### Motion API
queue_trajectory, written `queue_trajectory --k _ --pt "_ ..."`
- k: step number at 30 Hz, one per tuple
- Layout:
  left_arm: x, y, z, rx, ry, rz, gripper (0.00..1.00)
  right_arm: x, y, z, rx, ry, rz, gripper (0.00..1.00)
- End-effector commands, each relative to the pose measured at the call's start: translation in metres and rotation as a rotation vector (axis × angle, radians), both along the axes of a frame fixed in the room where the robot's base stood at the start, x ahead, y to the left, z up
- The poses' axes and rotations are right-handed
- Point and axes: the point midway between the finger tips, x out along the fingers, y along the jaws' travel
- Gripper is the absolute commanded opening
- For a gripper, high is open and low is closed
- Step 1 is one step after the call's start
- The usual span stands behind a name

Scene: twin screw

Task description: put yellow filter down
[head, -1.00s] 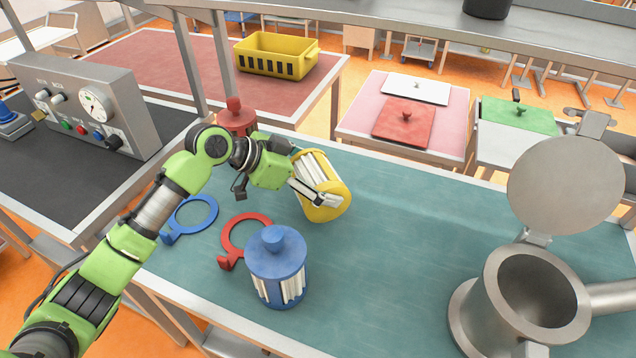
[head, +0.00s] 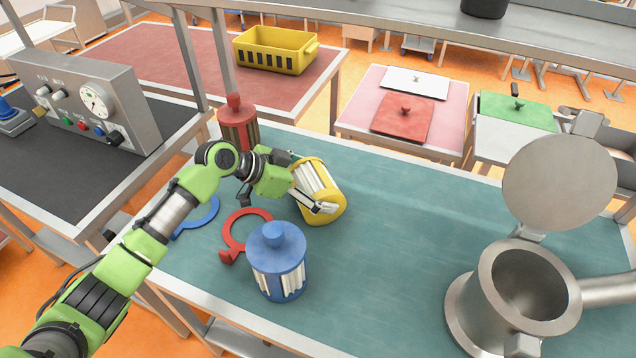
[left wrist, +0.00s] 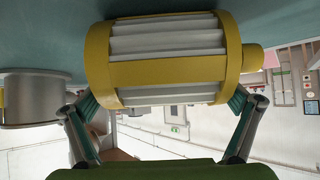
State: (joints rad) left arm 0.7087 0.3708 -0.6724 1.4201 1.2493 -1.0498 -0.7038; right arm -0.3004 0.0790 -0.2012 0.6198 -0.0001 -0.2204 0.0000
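The yellow filter (head: 319,189) has yellow end caps and white pleats. In the head view it is tilted, at or just above the teal table (head: 400,230); I cannot tell whether it touches. My left gripper (head: 312,195) is shut on it from the left, with one finger along its near side. In the left wrist view the filter (left wrist: 165,58) lies across the picture between both fingers (left wrist: 160,112). My right gripper is in neither view.
A blue filter (head: 277,262) stands upright close in front, beside a red ring (head: 246,231) and a blue ring (head: 203,212). A red-topped filter (head: 238,125) stands behind. A metal housing with raised lid (head: 525,285) is at right. The table's middle is clear.

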Motion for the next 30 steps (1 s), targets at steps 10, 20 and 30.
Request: queue_trajectory --k 10,20,30 --pt "-0.001 0.005 0.006 0.001 -0.002 0.001 1.0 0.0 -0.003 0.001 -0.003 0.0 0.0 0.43" --pt "-0.021 0.056 0.045 0.002 -0.003 0.002 1.0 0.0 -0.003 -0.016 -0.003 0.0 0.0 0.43" --pt "-0.036 0.087 0.074 0.0 0.0 0.0 1.0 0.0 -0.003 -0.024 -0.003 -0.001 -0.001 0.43"
